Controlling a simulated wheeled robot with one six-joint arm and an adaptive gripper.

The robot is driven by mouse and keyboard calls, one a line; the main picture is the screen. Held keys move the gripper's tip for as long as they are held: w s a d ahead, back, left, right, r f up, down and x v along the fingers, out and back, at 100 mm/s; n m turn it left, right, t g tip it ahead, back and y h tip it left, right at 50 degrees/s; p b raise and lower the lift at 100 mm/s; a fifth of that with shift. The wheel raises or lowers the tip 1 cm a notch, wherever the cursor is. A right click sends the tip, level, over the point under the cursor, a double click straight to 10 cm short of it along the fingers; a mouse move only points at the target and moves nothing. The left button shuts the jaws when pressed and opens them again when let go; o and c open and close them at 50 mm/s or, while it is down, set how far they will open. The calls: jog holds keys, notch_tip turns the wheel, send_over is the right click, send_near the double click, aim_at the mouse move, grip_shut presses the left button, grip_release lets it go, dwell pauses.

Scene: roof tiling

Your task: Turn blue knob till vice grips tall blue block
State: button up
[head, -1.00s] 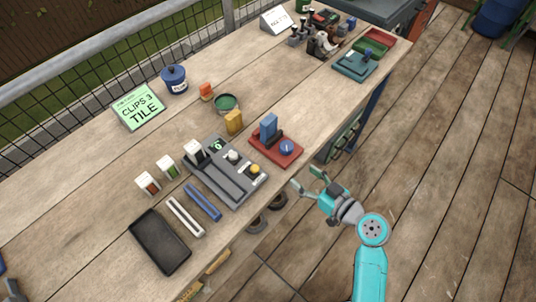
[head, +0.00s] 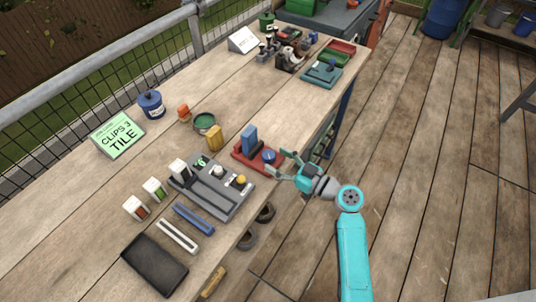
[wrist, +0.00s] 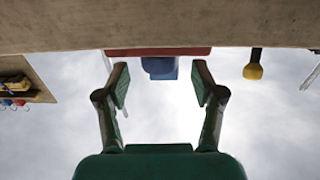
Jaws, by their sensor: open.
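The tall blue block (head: 249,139) stands upright in the red vice (head: 243,157) near the table's front edge. The round blue knob (head: 269,156) is on the vice's front right. In the wrist view the blue knob (wrist: 159,67) shows between my fingertips, with the red vice base (wrist: 190,51) behind. My gripper (head: 284,164) is open and empty, fingers pointing at the knob from the front edge side, apart from it. It also shows in the wrist view (wrist: 160,80). Whether the jaws touch the block I cannot tell.
A grey tray (head: 215,202) with a white knob and a yellow knob lies left of the vice. A yellow block (head: 214,138) and a green round tin (head: 204,122) stand behind.

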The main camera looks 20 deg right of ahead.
aim_at(274, 158)
jog(key=shift+x, duration=1.9)
jog(key=shift+c, duration=0.3)
jog(key=c, duration=1.1)
